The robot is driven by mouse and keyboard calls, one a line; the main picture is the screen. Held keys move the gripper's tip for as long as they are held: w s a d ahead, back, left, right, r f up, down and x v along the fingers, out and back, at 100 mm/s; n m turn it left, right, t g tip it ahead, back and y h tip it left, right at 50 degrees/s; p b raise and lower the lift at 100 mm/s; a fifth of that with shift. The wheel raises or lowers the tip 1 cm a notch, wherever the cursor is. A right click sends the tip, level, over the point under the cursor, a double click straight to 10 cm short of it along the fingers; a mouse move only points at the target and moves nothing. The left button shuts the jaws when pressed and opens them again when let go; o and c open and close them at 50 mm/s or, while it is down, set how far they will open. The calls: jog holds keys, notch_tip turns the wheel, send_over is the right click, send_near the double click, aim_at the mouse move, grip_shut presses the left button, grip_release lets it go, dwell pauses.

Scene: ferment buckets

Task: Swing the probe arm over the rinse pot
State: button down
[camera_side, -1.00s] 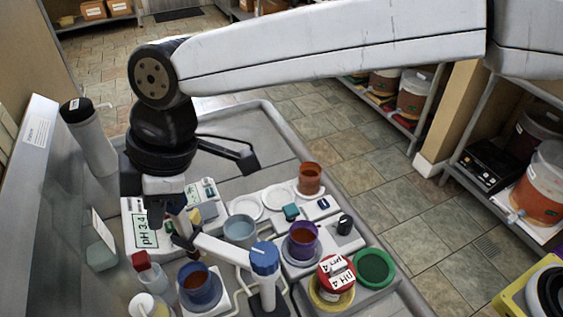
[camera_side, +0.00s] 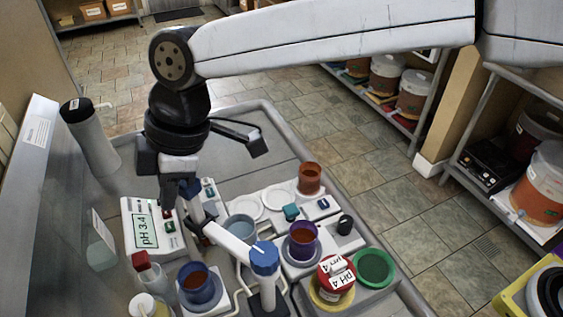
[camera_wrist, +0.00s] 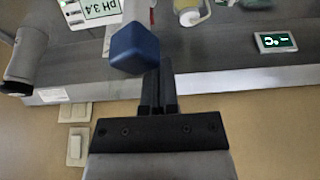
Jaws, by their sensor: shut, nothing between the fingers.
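The white probe arm (camera_side: 228,240) runs from a blue-capped post (camera_side: 264,258) up and left to a dark holder with an upright probe. The probe's end is beside the pale blue pot (camera_side: 240,226), to its left; this looks like the rinse pot. My gripper (camera_side: 168,202) is shut and empty, pointing down just left of the probe's top. In the wrist view, its closed fingers (camera_wrist: 158,85) are close to a blue block (camera_wrist: 135,48), seemingly the probe's top; I cannot tell if they touch. The probe tip is hidden.
A blue pot of reddish liquid (camera_side: 194,292), a purple pot (camera_side: 303,249) and an orange cup (camera_side: 310,187) stand around the arm. The pH meter (camera_side: 143,229) is left. A red-lidded pot (camera_side: 329,287) and green lid (camera_side: 374,268) are right. The back bench is clear.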

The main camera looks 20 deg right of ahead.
jog(key=shift+w+d, duration=0.95)
jog(key=shift+d, duration=0.3)
jog(key=d, duration=0.1)
jog(key=w+d, duration=0.1)
jog(key=shift+w+d, duration=0.1)
jog(key=shift+d, duration=0.3)
jog(key=shift+a, duration=0.15)
jog(key=shift+s+a, duration=0.2)
jog(key=shift+a, duration=0.3)
jog(key=shift+r, duration=0.1)
jog(key=shift+r, duration=2.95)
